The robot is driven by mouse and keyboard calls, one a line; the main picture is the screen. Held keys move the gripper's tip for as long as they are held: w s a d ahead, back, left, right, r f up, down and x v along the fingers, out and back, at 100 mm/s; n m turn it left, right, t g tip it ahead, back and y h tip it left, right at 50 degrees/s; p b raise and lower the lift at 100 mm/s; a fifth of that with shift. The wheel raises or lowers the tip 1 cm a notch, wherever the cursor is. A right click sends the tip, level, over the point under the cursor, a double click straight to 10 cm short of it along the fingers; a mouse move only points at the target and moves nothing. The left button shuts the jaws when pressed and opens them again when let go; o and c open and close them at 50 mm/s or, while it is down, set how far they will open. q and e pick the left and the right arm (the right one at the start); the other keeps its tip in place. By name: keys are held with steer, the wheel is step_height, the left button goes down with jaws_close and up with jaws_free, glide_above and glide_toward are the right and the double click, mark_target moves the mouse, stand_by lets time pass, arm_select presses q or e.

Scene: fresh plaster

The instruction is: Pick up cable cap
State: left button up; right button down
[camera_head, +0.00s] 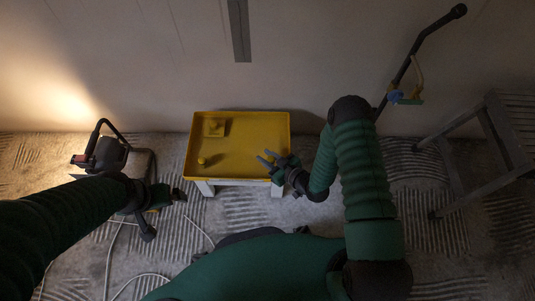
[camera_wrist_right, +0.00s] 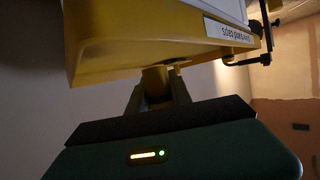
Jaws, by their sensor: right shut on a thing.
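My right gripper (camera_head: 266,157) is over the right part of a yellow tray (camera_head: 240,114). In the right wrist view, its fingers (camera_wrist_right: 156,88) are shut on a short, dull yellow cylindrical piece (camera_wrist_right: 155,80), which may be the cable cap. In the head view I cannot make that piece out between the fingers. A small yellow round piece (camera_head: 201,161) stands in the tray's front left, apart from the gripper. A square yellow block (camera_head: 214,127) lies at the tray's back left. My left gripper (camera_head: 179,195) is low, left of the tray; its jaws are too small and dark to read.
The tray rests on a white stand (camera_head: 205,188). A work lamp (camera_head: 105,152) stands at the left, with pale cables (camera_head: 110,255) on the ridged floor. A grey step stool (camera_head: 485,150) is at the right. A dark pole (camera_head: 410,60) leans on the back wall.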

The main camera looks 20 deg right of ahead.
steer(key=s+a+r+p, duration=0.1)
steer(key=s+a+p, duration=0.4)
steer(key=s, duration=0.8)
steer(key=shift+a, duration=1.15)
